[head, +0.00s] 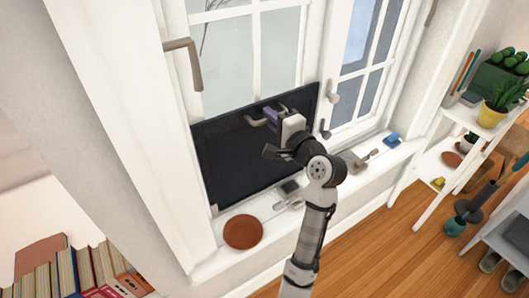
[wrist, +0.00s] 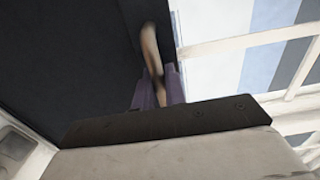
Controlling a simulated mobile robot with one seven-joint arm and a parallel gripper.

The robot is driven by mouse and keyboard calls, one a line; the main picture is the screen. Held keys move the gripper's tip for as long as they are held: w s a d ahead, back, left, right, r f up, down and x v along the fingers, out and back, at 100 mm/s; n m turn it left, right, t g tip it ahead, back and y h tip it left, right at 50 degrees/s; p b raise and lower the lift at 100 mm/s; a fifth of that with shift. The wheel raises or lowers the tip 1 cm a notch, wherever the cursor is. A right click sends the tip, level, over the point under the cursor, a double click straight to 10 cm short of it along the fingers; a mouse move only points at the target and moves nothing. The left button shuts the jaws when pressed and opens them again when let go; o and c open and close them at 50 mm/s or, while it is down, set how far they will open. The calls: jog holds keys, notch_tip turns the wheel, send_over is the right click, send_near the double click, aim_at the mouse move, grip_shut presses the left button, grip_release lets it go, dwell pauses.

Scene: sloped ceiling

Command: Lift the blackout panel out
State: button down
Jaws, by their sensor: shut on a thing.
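The blackout panel (head: 228,160) is a dark, flat rectangle with a thin black rim. It stands on the sill in front of the lower part of the left window and looks slightly tilted. My gripper (head: 272,116) is at its upper part, shut on its tan handle (head: 256,122). In the wrist view the panel (wrist: 70,55) fills the left side, and the handle (wrist: 151,50) runs down between the purple fingers of my gripper (wrist: 159,88). My gripper and arm hide part of the panel's right side.
The sill (head: 262,206) holds a terracotta saucer (head: 241,232), small grey items (head: 289,189), a trowel-like tool (head: 356,160) and a blue block (head: 392,140). A window handle (head: 183,47) juts out at upper left. A white plant shelf (head: 440,165) stands right. Books (head: 70,272) are lower left.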

jog(key=shift+r+p, duration=4.3)
jog(key=shift+r, duration=0.2)
jog(key=r+p+v, duration=0.2)
jog(key=v, duration=1)
jog(key=shift+p, duration=0.4)
jog(key=shift+r, duration=0.1)
